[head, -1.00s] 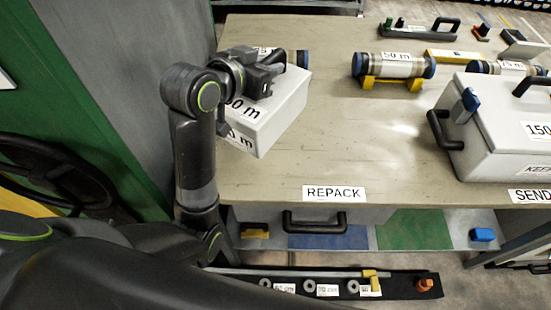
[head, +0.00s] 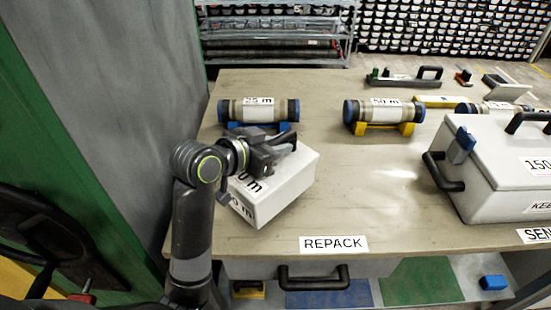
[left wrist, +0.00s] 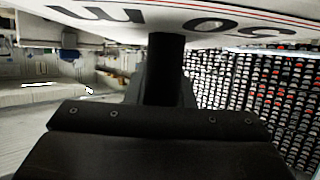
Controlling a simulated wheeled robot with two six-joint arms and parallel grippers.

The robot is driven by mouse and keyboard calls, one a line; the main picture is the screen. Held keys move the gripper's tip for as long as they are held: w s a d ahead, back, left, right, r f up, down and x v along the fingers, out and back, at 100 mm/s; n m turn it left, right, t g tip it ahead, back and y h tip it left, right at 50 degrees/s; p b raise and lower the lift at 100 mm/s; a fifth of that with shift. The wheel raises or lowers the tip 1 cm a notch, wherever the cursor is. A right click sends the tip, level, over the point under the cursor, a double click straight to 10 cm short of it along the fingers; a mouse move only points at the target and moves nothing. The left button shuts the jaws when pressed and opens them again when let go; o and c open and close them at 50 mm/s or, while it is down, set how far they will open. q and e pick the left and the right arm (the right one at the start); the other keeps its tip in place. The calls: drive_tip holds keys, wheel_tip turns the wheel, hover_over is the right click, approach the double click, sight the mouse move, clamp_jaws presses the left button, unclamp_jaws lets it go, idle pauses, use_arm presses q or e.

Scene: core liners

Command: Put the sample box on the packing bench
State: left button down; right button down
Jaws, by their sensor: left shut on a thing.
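The sample box (head: 280,194) is a small pale grey box marked "50 m". It is over the left front part of the packing bench (head: 390,215), left of the "REPACK" label (head: 333,244). My left gripper (head: 278,150) is shut on it at its upper side. I cannot tell whether its underside touches the bench top. In the left wrist view, the box's white face (left wrist: 200,18) with upside-down "50 m" lettering fills the top, above my dark gripper (left wrist: 165,70). My right gripper is not in view.
A "25 m" core (head: 258,110) and a "50 m" core (head: 385,112) lie on cradles behind the box. A larger grey case (head: 500,165) stands at the right. The bench middle is clear. A green and grey wall (head: 95,110) is close at left.

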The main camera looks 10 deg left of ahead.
use_arm(q)
wheel_tip(320, 180, down, 3)
drive_tip(key=shift+f, duration=0.1)
idle(0.3)
drive_tip(key=c, duration=1.3)
unclamp_jaws()
drive_tip(key=shift+f, duration=0.15)
drive_tip(key=shift+o, duration=0.2)
